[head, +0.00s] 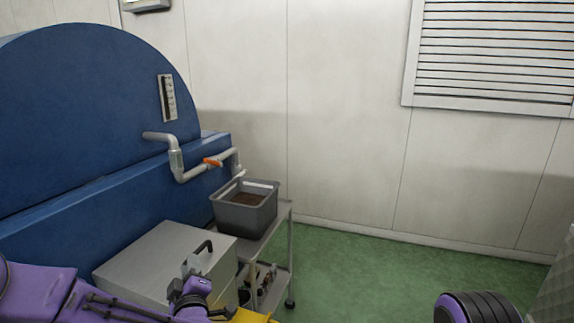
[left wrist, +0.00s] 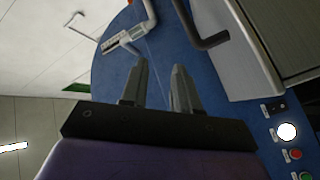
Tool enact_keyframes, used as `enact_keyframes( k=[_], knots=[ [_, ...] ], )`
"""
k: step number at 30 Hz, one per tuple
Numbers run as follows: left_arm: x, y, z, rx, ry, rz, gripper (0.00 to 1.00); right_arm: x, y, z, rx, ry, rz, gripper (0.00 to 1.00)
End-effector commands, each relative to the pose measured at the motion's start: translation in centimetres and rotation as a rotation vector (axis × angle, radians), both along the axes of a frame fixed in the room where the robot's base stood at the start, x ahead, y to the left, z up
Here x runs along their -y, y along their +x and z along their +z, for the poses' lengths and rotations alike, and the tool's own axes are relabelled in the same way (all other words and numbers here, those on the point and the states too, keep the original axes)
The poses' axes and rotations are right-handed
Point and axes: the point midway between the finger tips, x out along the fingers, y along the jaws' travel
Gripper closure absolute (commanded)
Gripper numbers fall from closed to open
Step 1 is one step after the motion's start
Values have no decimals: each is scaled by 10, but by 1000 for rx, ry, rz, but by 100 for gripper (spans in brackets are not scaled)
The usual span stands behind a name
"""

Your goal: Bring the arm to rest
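My left arm comes in purple from the lower left of the head view. Its gripper (head: 194,263) is beside the black handle (head: 203,247) of a grey metal box (head: 160,258). In the left wrist view the two grey fingers of the left gripper (left wrist: 160,67) stand apart with nothing between them. The black handle (left wrist: 207,38) shows just past the fingertips and is not between them. My right gripper is not in view; a purple and black part at the lower right of the head view looks like my right arm.
A large blue machine (head: 85,110) with a pipe and orange-handled valve (head: 211,162) stands at the left. A grey bin (head: 246,212) with brown contents sits on a trolley (head: 290,235). Green floor (head: 370,275) is clear to the right. Buttons (left wrist: 296,154) show in the wrist view.

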Motion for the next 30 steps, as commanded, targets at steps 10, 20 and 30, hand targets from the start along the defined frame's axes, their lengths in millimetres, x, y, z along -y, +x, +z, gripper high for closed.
enact_keyframes(
  k=[10, 20, 30],
  knots=[
    [17, -62, -125, -355, 15, -169, 70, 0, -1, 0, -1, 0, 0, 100],
    [-16, -248, -284, -1003, 73, -267, 70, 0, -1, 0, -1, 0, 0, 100],
    [-68, -387, -324, -1385, 233, -272, 70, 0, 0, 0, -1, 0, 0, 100]
  ],
)
